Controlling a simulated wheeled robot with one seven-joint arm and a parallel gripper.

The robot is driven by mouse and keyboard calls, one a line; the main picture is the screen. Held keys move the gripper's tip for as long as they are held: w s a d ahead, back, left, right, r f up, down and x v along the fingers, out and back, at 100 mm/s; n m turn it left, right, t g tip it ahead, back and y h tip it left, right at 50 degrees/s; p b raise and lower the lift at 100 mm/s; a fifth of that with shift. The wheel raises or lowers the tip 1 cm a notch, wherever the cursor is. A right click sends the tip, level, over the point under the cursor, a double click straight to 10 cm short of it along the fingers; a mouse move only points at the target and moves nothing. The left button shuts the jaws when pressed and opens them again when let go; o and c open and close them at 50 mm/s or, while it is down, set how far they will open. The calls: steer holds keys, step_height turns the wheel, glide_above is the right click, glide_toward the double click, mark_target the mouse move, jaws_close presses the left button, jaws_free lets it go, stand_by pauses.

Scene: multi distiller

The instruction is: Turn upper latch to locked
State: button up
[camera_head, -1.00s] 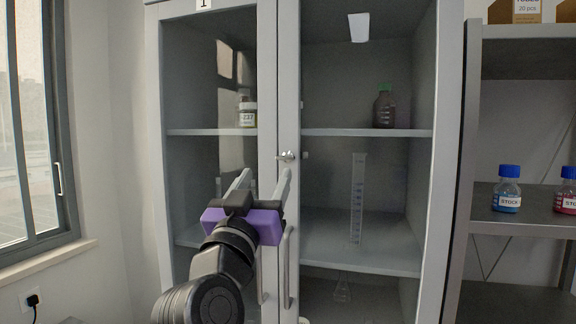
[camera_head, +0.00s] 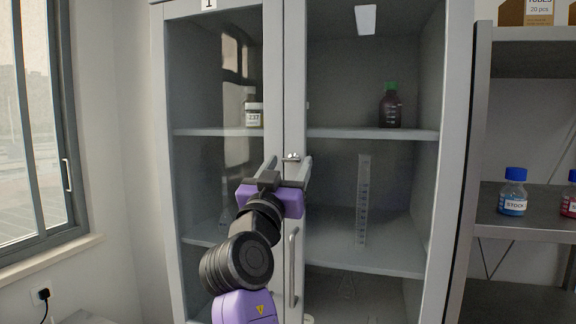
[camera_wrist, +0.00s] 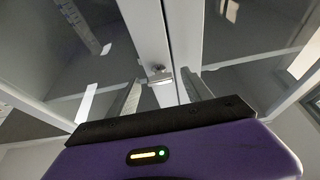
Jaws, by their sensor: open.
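The upper latch (camera_head: 292,157) is a small metal piece on the meeting edges of the two cabinet doors, at about the height of the upper shelf. My gripper (camera_head: 288,163) is open in front of it, with one finger on either side in the head view. In the wrist view the latch (camera_wrist: 160,76) lies ahead of and between the spread fingers (camera_wrist: 163,90). I cannot tell whether a finger touches it. The fingers hide part of the door edges below the latch.
The glass-door cabinet (camera_head: 160,200) holds a brown bottle with a green cap (camera_head: 390,106), a labelled jar (camera_head: 253,114) and a graduated cylinder (camera_head: 363,200). A vertical door handle (camera_head: 293,268) is below the latch. An open shelf (camera_head: 483,150) with a blue bottle (camera_head: 513,192) stands at right.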

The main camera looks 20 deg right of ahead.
jaws_close()
steer(key=shift+d+n+p, duration=0.1)
steer(key=shift+n+p, duration=0.4)
steer(key=shift+p, duration=0.05)
steer(key=n+y+p, duration=0.1)
steer(key=n+t+y+p, duration=0.1)
steer(key=n+p, duration=0.1)
steer(key=n+y+p, duration=0.1)
steer(key=n+p, duration=0.1)
steer(key=shift+s+d+r+t, duration=0.1)
steer(key=shift+d+r+t, duration=0.05)
steer(key=shift+r+t, duration=0.2)
steer(key=n+y+p, duration=0.1)
steer(key=n+p, duration=0.1)
steer(key=n+y+p, duration=0.1)
steer(key=n+p, duration=0.2)
steer(key=shift+s+d+y+p, duration=0.1)
steer(key=shift+y+p, duration=0.2)
steer(key=n+y, duration=0.1)
steer(key=n, duration=0.2)
steer(key=n+y+p, duration=0.1)
steer(key=n, duration=0.1)
steer(key=shift+n, duration=0.4)
steer(key=n+g, duration=0.1)
steer(key=n, duration=0.1)
steer(key=n+g+y, duration=0.1)
steer(key=n, duration=0.2)
steer(key=shift+r+n+y+p, duration=0.1)
steer(key=shift+n+y+p, duration=0.2)
